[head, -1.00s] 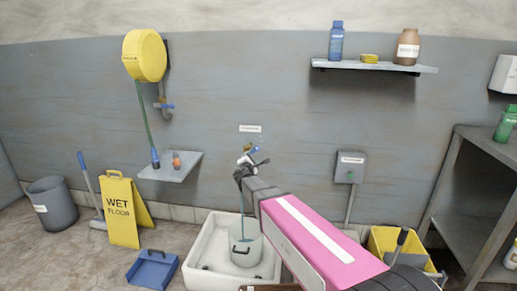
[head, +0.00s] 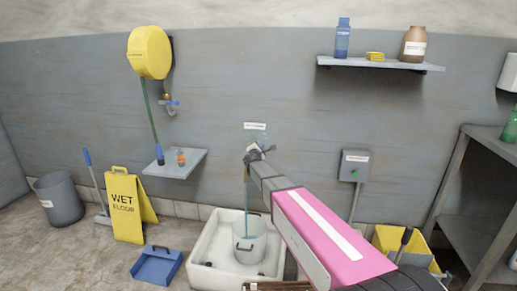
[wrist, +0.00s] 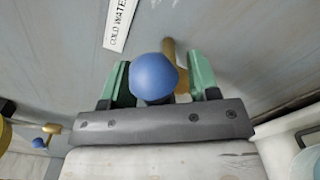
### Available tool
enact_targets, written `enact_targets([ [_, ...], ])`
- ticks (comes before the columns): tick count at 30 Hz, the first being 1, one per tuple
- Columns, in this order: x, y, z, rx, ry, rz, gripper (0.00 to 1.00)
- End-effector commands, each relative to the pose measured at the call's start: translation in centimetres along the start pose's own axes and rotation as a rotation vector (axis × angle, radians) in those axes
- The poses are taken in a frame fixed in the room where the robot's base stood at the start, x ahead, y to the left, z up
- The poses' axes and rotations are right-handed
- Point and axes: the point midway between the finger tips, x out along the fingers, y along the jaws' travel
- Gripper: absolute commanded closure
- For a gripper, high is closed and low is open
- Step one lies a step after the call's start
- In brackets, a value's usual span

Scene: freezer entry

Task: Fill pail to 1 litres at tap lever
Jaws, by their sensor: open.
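The pale grey pail (head: 250,249) stands upright in the white floor sink (head: 197,262). A thin bluish stream of water (head: 247,197) falls from the tap into it; the water level cannot be read. The tap is mostly hidden behind my gripper (head: 255,153) in the head view. In the wrist view the lever's blue round knob (wrist: 155,78) lies between the green fingers of my open gripper (wrist: 160,85). Part of the brass tap (wrist: 169,52) shows behind it. Whether a finger touches the knob cannot be told.
A "COLD WATER" label (wrist: 119,22) is on the wall. A yellow hose reel (head: 149,52), a second tap (head: 169,106) and a small shelf (head: 175,164) are to the left. A grey box (head: 353,165) is on the wall to the right. A blue dustpan (head: 157,265) lies left of the sink.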

Motion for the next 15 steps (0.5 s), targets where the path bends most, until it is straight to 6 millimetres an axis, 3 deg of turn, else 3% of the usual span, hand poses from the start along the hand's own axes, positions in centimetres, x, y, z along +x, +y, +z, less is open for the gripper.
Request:
enact_targets([
  [6,0.01,0.00,0.03,0.000,0.000,0.000,0.45],
  [11,0.00,0.00,0.04,0.000,0.000,0.000,0.97],
  [15,-0.01,-0.01,0.04,0.002,-0.001,0.000,1.00],
])
